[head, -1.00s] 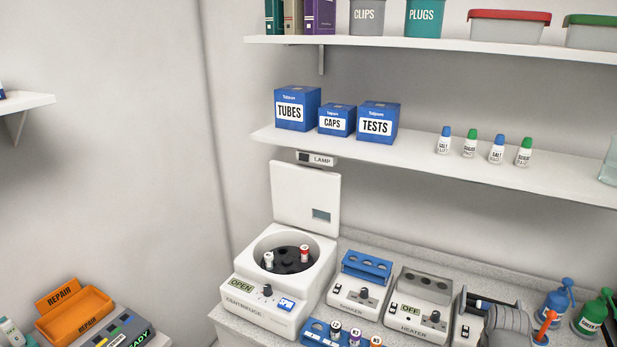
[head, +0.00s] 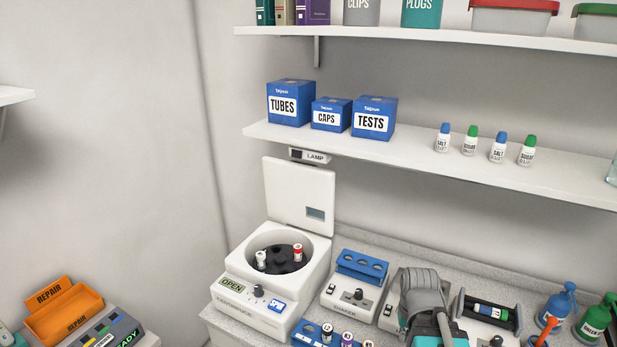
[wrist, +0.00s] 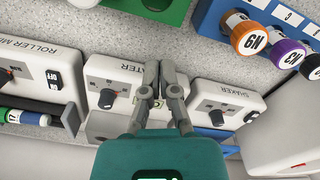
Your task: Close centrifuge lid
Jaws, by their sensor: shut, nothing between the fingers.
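The white centrifuge (head: 250,300) stands on the counter in the head view, and its display reads OPEN. Its lid (head: 295,195) is raised upright at the back, under the shelf. The rotor (head: 278,258) is exposed and holds a white-capped and a red-capped tube. My gripper (wrist: 160,72) shows in the wrist view with its grey fingers together and empty, over the heater. It is to the right of the centrifuge in the head view and apart from the lid. My arm hides its fingertips in the head view.
The shaker (head: 350,300) with a blue rack stands between the centrifuge and my arm. A tube rack (head: 305,335) is in front. The lamp (head: 310,156) and loaded shelf (head: 420,160) are above the lid. Spray bottles (head: 597,315) stand at right.

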